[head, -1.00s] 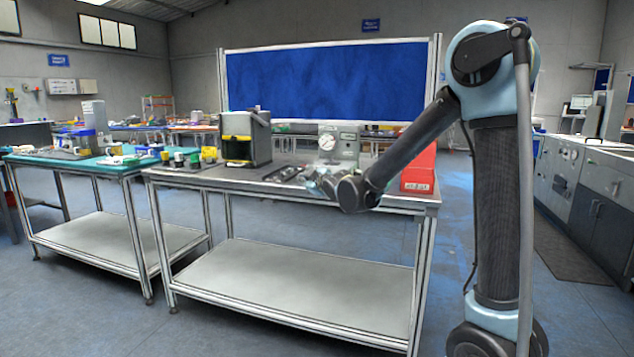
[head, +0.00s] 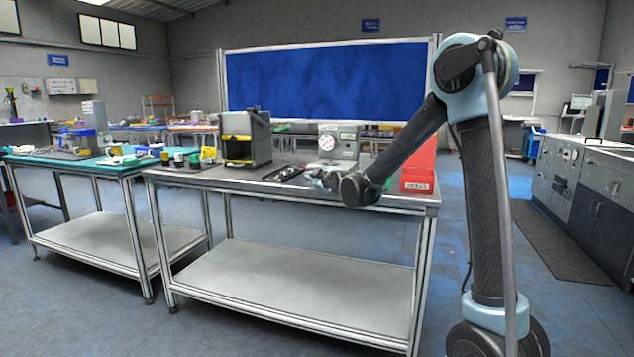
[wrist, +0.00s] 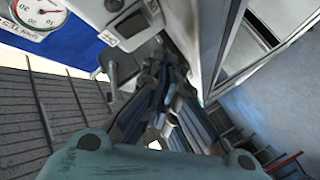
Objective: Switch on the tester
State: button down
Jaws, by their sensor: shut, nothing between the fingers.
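The tester is a grey box with a round white dial (head: 338,146) at the back of the near bench. In the wrist view the tester (wrist: 98,10) fills the top, its dial (wrist: 35,12) at upper left. A dark rectangular part (wrist: 130,25) sits on its pale face, and a small grey knob-like part (wrist: 110,62) shows below; I cannot tell its state. My gripper (wrist: 165,72) is shut and empty, its fingers pointing toward the tester's lower part. Whether they touch it is unclear. In the head view my gripper (head: 318,178) is low in front of the tester.
A red bin (head: 418,178) stands right of the tester, behind my forearm. A dark tray (head: 283,173) and a black-and-yellow machine (head: 245,138) are to the left. The bench (head: 225,178) has a bare strip along its front edge.

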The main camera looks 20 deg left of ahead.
jog(key=shift+w+d+f, duration=0.1)
jog(key=shift+w+f, duration=0.1)
jog(key=shift+w, duration=1.1)
jog(key=shift+w, duration=0.1)
dwell(0.5)
jog(key=shift+w, duration=0.25)
jog(key=shift+w, duration=0.3)
dwell(0.6)
jog(key=shift+s, duration=0.1)
jog(key=shift+s+r, duration=0.1)
jog(key=shift+s, duration=0.55)
jog(key=shift+s+a+r, duration=0.1)
jog(key=shift+s+r, duration=0.1)
jog(key=shift+s, duration=1.05)
jog(key=shift+s+a+r, duration=0.1)
jog(key=shift+s+r, duration=0.05)
jog(key=shift+s, duration=1.05)
